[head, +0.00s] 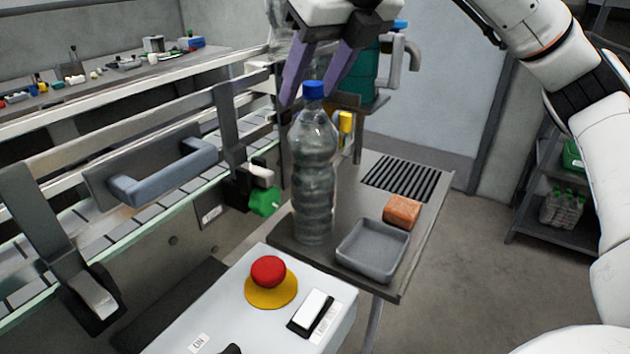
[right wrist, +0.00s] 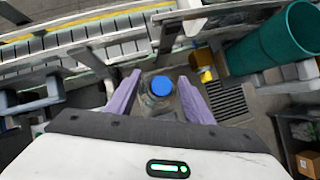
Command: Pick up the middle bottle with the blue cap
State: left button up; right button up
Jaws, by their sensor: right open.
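A clear plastic bottle with a blue cap (head: 313,180) stands upright on a small grey side table (head: 348,205). My right gripper (head: 310,95) is open above it, its two purple fingers pointing down on either side of the cap. In the right wrist view the blue cap (right wrist: 163,86) shows between the open fingers (right wrist: 160,80), with the bottle below it. I cannot tell whether either finger touches the cap. Part of another clear shape (head: 280,38) shows behind the gripper, mostly hidden. My left gripper is not in view.
A grey tray (head: 372,250) and an orange block (head: 402,211) lie right of the bottle. A control box with a red button (head: 268,271) stands in front. The conveyor with rails (head: 150,172) runs along the left. A teal container (head: 362,75) stands behind.

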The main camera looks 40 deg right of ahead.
aim_at(305, 109)
jog(key=x, duration=0.5)
jog(key=shift+s+d+f+p, duration=0.15)
jog(key=shift+s+f+p, duration=0.1)
jog(key=shift+p, duration=0.15)
grip_shut()
jog(key=shift+f, duration=0.15)
dwell(0.7)
